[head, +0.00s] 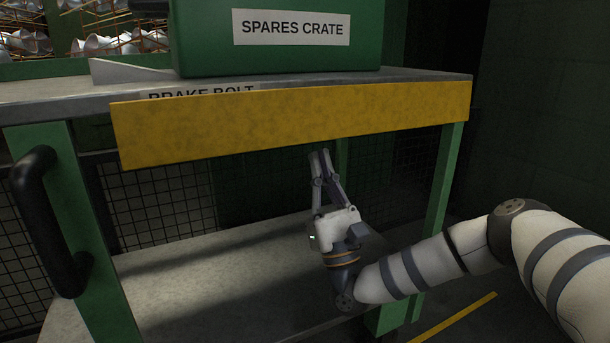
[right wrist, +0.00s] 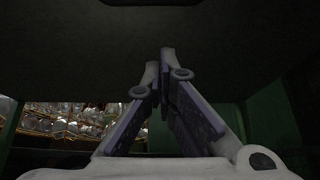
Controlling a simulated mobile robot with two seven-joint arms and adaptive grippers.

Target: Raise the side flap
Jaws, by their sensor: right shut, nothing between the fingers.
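The side flap (head: 290,125) is a long yellow panel along the near side of a green-framed cart with a grey top (head: 420,77). It partly covers a "BRAKE BOLT" label (head: 200,91). My right gripper (head: 320,153) points upward just under the flap's lower edge, right of its middle. Its fingers are together and empty; I cannot tell whether the tips touch the flap. In the right wrist view the closed fingers (right wrist: 165,58) point up towards a dark surface (right wrist: 80,50) overhead. My left gripper is not in view.
A green spares crate (head: 280,62) stands on the cart top. A lower shelf (head: 220,265) lies bare beneath. A black handle (head: 45,220) is on the left, and a green leg (head: 440,185) stands at the right. Wire mesh (head: 160,200) is behind.

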